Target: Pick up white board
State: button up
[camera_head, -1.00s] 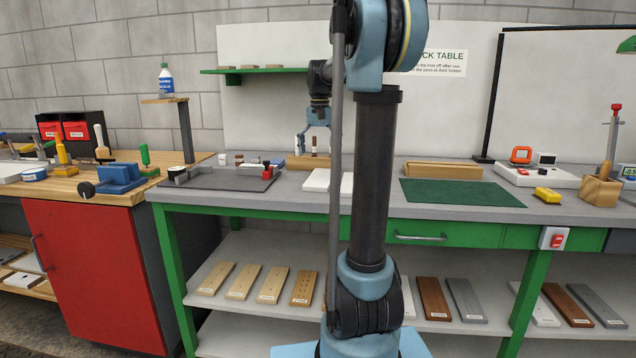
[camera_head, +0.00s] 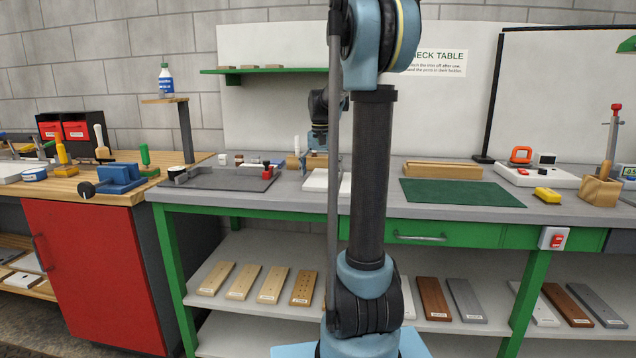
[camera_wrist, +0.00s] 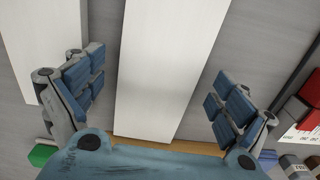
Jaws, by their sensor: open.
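A flat white board (camera_head: 316,180) lies on the grey worktop, partly hidden by my arm in the head view. In the wrist view this white board (camera_wrist: 162,60) runs up the middle, between my spread fingers. My gripper (camera_wrist: 160,88) is open and empty, with one blue-padded finger on each side of the board. A gap shows between each finger and the board. A second white board (camera_wrist: 40,40) lies beside it at the left of the wrist view. In the head view my gripper (camera_head: 317,160) hangs over the worktop, its fingers largely hidden.
A wooden block (camera_head: 295,164) stands behind the boards; its edge shows below them in the wrist view. A grey mat (camera_head: 225,181) with a red-topped item (camera_head: 267,168) lies to the left. A green mat (camera_head: 458,193) and a wooden tray (camera_head: 456,170) lie to the right.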

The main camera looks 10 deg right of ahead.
jog(key=shift+c, duration=0.3)
jog(key=c, duration=1.3)
jog(key=shift+r, duration=0.15)
